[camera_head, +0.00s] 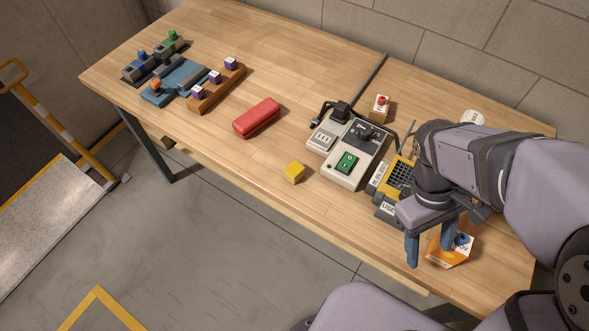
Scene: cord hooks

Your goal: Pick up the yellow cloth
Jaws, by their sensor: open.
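A small yellow piece (293,172) lies on the wooden table near its front edge, around the middle of the table. It looks like a compact block or folded pad, and I cannot tell from this view whether it is cloth. My gripper (430,255) is at the right end of the table, well to the right of the yellow piece. Its two blue fingers point down and are apart, with nothing seen held between them. An orange box with a blue knob (448,254) is beside and partly behind the right finger.
A grey control box with a green switch (347,162) and a yellow-grey device (382,207) stand between the yellow piece and my gripper. A red case (256,118) lies to the left. Table front-left is clear.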

